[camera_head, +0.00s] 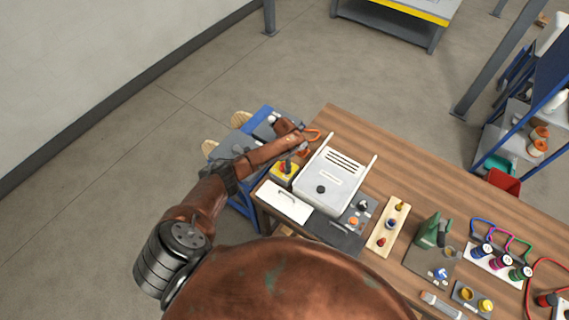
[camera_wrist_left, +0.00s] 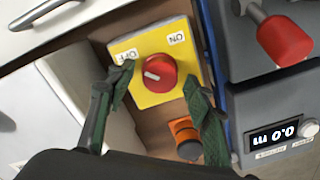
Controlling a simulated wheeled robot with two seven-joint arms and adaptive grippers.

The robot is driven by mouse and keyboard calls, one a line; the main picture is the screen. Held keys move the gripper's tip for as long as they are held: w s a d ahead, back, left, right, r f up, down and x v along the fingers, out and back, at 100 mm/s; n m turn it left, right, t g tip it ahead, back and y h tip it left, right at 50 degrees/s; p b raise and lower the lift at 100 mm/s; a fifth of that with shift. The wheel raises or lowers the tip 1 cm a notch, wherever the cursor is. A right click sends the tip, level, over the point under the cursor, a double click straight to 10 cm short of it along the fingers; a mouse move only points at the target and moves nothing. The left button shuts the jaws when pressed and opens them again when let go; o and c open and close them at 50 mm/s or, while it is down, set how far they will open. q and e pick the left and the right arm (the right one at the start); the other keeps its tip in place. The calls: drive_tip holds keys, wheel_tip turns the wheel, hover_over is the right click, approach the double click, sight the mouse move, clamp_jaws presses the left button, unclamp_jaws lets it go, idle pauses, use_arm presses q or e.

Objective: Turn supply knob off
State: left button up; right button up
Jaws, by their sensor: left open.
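A yellow box (camera_wrist_left: 160,55) with a round red knob (camera_wrist_left: 161,73) shows in the left wrist view. Its ON label is at the upper right and its OFF label at the upper left, both upside down. A white mark lies on the left part of the knob. My left gripper (camera_wrist_left: 162,88) is open, its green-padded fingers on either side of the knob's near side in the picture; I cannot tell whether they touch it. In the head view, the yellow box (camera_head: 282,178) sits at the left end of the wooden table, partly under my left arm. My right gripper is out of view.
An orange part (camera_wrist_left: 184,134) lies beside the box. A grey device with a display (camera_wrist_left: 275,137) and a red-handled lever (camera_wrist_left: 284,38) stand right in the wrist view. A white panel with a handle (camera_head: 284,201) and a white case (camera_head: 330,180) are close in the head view.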

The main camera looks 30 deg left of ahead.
use_arm(q)
wheel_tip(320, 180, up, 12)
idle(0.5)
drive_tip(key=shift+s+d, duration=0.1)
